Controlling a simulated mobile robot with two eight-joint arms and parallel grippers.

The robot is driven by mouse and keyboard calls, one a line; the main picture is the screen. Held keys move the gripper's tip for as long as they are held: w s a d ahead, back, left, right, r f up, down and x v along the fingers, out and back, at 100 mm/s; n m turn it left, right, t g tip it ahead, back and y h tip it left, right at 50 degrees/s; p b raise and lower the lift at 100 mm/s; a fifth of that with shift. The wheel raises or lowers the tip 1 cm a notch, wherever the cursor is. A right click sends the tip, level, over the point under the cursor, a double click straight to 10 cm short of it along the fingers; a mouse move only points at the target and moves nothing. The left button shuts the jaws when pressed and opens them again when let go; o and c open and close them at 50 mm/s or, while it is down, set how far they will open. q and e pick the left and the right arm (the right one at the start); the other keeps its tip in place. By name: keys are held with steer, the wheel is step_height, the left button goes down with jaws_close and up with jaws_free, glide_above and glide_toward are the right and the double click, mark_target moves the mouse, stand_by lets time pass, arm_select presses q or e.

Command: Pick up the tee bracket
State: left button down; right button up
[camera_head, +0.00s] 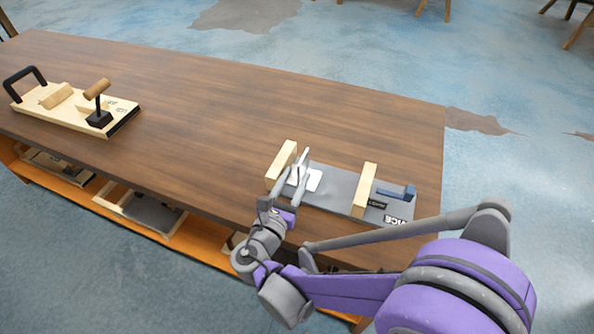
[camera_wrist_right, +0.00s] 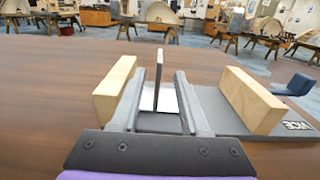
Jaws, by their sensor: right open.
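The tee bracket (camera_head: 314,180) is a small white piece with a flat base and an upright plate. It rests on the grey base of the vice (camera_head: 336,184), near the left wooden jaw. My right gripper (camera_head: 291,182) is open right at the bracket. In the right wrist view, the bracket's white base (camera_wrist_right: 168,101) shows between my two grey fingers, and its upright plate, dark from this side, rises between the fingertips. I see a gap on both sides of the plate. My fingers partly hide the bracket's base. My left gripper is not in view.
The vice has two upright wooden jaws, the left (camera_head: 281,164) and the right (camera_head: 364,189), and a blue handle (camera_head: 396,191). A wooden board with a black handle and a mallet-like piece (camera_head: 97,90) lies at the far left. The tabletop (camera_head: 220,110) between is clear.

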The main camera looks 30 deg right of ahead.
mark_target(308, 150)
steer(key=x, duration=0.4)
steer(key=shift+d, duration=0.2)
steer(key=x, duration=0.5)
steer(key=shift+w+r, duration=0.2)
steer(key=shift+r, duration=0.1)
jaws_close()
stand_by(0.9)
